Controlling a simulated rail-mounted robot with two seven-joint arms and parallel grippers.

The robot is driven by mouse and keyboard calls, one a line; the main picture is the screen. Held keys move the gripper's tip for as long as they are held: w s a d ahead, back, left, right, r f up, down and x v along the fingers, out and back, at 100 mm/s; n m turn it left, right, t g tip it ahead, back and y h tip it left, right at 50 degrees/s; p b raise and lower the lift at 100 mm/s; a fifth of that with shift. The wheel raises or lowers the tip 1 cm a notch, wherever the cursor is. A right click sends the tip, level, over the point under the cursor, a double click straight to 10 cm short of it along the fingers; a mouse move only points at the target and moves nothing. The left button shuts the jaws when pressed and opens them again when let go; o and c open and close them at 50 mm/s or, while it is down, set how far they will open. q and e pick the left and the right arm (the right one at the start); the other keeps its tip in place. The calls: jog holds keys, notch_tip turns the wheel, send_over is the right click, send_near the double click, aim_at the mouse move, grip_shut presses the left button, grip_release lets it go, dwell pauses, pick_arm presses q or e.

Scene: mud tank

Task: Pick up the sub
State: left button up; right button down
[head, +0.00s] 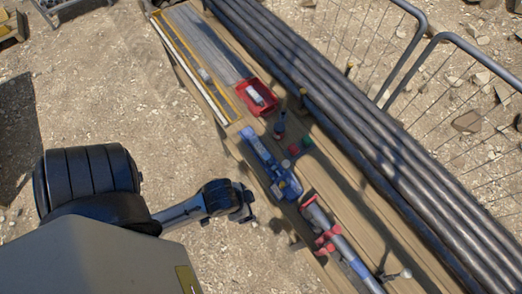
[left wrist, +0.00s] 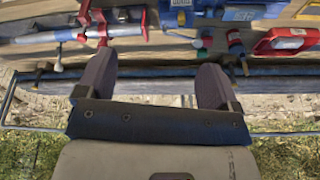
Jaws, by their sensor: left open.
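I cannot tell for sure which thing is the sub. A small dark upright cylinder with a reddish part (head: 279,125) stands on the wooden bench, near the red tray. A grey pipe with blue and red parts (head: 345,252) lies along the bench, with red clamp pieces around it; it also shows in the left wrist view (left wrist: 40,42). My left gripper (head: 250,207) is open and empty, beside the bench's near edge. Its two spread fingers show in the left wrist view (left wrist: 155,80), with nothing between them. My right gripper is not seen.
A blue tool (head: 262,150) lies on the bench between my left gripper and the cylinder. A red tray (head: 243,101) holds a white item. Small red (head: 293,149) and green (head: 306,141) pieces sit nearby. Long dark pipes (head: 370,140) and a wire fence (head: 405,55) run behind.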

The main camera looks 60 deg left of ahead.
pick_arm(q)
jog(key=w+a+r+m+t+y+b, duration=0.1)
jog(key=w+a+m+t+b, duration=0.15)
jog(key=w+b, duration=0.55)
jog(key=w+a+m+t+y+b, duration=0.1)
jog(key=w+a+t+b, duration=0.3)
jog(key=w, duration=0.7)
jog(key=w+a+f+m+g+y+b, duration=0.1)
jog(key=w+a+f+m+y+b, duration=0.2)
jog(key=w+b, duration=0.45)
jog(key=m+g+h+b, duration=0.3)
jog(key=m+g+h, duration=0.2)
jog(key=m+g, duration=0.4)
send_over(261, 148)
notch_tip(261, 148, down, 20)
jog(key=r, duration=0.1)
jog(key=shift+n, duration=0.25)
notch_tip(261, 148, down, 7)
jog(key=shift+s+d+r, duration=0.1)
jog(key=shift+d, duration=0.05)
jog(key=shift+f, duration=3.3)
